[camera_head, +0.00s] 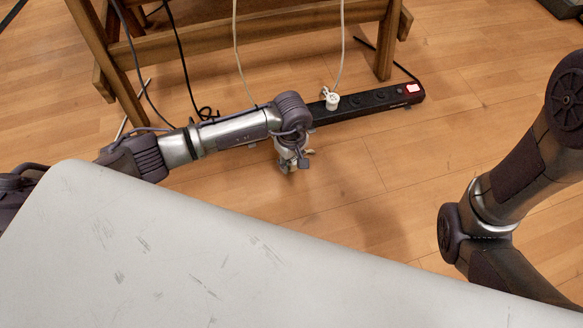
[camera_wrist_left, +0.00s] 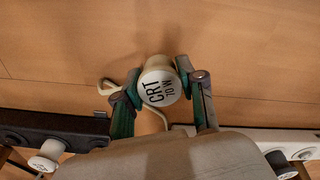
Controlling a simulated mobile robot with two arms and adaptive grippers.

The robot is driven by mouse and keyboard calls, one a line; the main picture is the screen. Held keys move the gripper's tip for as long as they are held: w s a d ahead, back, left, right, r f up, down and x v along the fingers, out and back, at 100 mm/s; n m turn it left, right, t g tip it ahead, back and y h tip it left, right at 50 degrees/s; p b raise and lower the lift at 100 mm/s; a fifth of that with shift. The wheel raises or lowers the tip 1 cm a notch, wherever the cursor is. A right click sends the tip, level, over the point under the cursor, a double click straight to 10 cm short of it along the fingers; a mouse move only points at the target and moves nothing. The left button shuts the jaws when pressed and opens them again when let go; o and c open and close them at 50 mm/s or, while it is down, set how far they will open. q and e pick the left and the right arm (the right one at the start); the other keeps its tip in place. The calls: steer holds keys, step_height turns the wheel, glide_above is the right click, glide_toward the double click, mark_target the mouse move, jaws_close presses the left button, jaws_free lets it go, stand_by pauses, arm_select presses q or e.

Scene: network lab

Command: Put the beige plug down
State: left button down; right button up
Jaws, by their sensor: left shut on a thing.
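The beige plug (camera_wrist_left: 158,84) has a round pale face marked "CRT 78 W" and sits between the two green-sided fingers of my left gripper (camera_wrist_left: 157,92) in the left wrist view. The gripper is shut on it. A pale cord curls beside the plug. In the head view my left gripper (camera_head: 293,163) points down over the wooden floor, in front of the black power strip (camera_head: 375,100); its own arm largely hides the plug there. I cannot tell whether the plug touches the floor. My right gripper is out of view; only its arm shows at the right.
A white plug (camera_head: 331,99) stands in the power strip, its cord running up. A wooden frame (camera_head: 245,40) with hanging cables stands behind. A pale grey scratched surface (camera_head: 200,260) fills the near side. The floor (camera_head: 470,110) right of the gripper is clear.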

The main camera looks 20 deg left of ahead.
mark_target(291, 167)
arm_select(q)
steer(key=shift+f+b, duration=1.15)
steer(key=shift+f, duration=0.6)
steer(key=c, duration=0.7)
jaws_free()
step_height(291, 167, up, 12)
steer(key=p, duration=0.8)
steer(key=shift+r, duration=0.25)
